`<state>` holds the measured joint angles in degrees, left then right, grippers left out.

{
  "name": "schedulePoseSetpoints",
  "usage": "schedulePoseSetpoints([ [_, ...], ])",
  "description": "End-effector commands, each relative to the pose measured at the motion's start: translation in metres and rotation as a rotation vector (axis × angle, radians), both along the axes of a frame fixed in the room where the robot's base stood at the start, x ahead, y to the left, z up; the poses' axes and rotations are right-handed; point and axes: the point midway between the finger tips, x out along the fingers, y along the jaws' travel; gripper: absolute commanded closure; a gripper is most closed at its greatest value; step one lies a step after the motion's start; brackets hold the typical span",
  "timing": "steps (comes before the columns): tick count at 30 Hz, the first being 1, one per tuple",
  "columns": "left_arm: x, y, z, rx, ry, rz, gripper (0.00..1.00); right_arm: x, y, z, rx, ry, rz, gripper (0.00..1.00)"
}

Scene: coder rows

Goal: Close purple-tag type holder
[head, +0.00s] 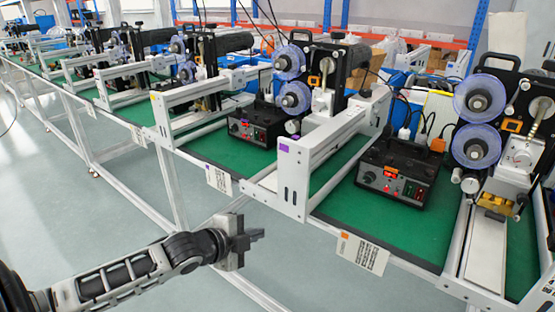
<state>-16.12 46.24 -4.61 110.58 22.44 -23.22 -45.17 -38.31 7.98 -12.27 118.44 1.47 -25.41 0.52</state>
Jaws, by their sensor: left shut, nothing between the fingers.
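A small purple tag (283,147) is on the end plate of the white frame (295,178) at the middle coder (327,80). This coder has two blue translucent reels. A label card (218,180) with a purple corner hangs at the bench edge to the left. My left gripper (250,238) is shut and empty, in front of the bench, below and left of the white frame and apart from it. My right gripper is not in view.
A black control box (398,172) with red lights stands on the green mat right of the frame. Another coder (505,110) with brass parts is at the right. More coders line the bench to the left. The grey floor (110,235) before the bench is clear.

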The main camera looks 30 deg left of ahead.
Motion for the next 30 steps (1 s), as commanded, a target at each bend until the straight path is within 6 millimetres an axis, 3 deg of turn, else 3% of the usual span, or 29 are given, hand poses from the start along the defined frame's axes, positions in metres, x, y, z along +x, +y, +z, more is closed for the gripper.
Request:
schedulePoseSetpoints([
  [1, 0.018, 0.024, 0.033, 0.115, -0.045, -0.027, 1.0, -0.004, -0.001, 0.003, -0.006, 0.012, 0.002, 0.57],
  [3, 0.033, 0.045, 0.061, 0.23, -0.087, -0.052, 1.0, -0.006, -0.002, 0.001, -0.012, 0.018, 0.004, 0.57],
  [6, 0.044, 0.062, 0.084, 0.324, -0.119, -0.07, 1.0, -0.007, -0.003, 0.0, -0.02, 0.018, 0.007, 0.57],
  [8, 0.048, 0.066, 0.089, 0.346, -0.127, -0.074, 1.0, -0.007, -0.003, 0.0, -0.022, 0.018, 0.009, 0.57],
  [14, 0.067, 0.066, 0.083, 0.35, -0.132, -0.073, 1.0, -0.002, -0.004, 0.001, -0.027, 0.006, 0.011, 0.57],
  [27, 0.142, 0.059, 0.054, 0.348, -0.131, -0.073, 1.0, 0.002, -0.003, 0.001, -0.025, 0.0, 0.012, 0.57],
  [30, 0.157, 0.058, 0.058, 0.35, -0.131, -0.073, 1.0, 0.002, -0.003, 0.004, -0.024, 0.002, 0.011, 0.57],
])
